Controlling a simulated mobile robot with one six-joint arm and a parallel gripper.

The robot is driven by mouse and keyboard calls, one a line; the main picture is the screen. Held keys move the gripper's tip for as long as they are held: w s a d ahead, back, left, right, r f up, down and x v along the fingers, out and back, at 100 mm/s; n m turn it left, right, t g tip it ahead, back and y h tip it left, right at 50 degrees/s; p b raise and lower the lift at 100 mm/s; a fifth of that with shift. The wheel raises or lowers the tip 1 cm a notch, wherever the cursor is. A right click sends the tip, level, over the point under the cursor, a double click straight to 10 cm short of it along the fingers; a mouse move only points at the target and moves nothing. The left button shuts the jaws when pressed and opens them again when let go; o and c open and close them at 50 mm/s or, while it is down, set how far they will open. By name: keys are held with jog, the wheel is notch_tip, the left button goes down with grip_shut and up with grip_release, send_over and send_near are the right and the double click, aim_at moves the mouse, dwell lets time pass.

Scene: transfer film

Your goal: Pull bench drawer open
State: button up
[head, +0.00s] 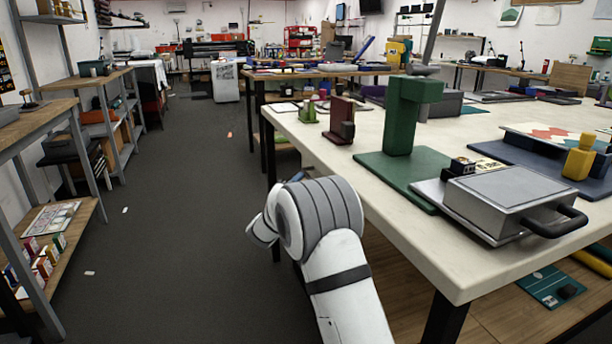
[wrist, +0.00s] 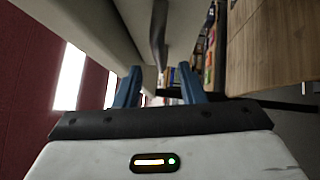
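The white-topped bench (head: 420,245) fills the right of the head view. No drawer front can be made out there; my white and grey arm covers part of the bench's left side. My gripper is mostly hidden behind my wrist, with a bit of blue finger (head: 296,177) showing beside the bench edge. In the wrist view, the two blue fingers of my gripper (wrist: 158,88) stand apart with nothing held between them. Pale slabs (wrist: 90,30) lie ahead, with a dark grey bar or gap (wrist: 158,35) between them; I cannot tell whether it is a drawer handle.
A green stand (head: 400,120) and a grey case with a black handle (head: 515,200) sit on the bench. A wooden lower shelf (head: 400,300) lies beneath it. Shelving (head: 60,220) lines the left. The dark aisle floor (head: 180,200) between is mostly clear.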

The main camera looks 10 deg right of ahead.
aim_at(308, 174)
jog(key=x, duration=0.6)
jog(key=shift+b, duration=0.35)
jog(key=shift+c, duration=0.3)
jog(key=shift+s, duration=0.1)
grip_shut()
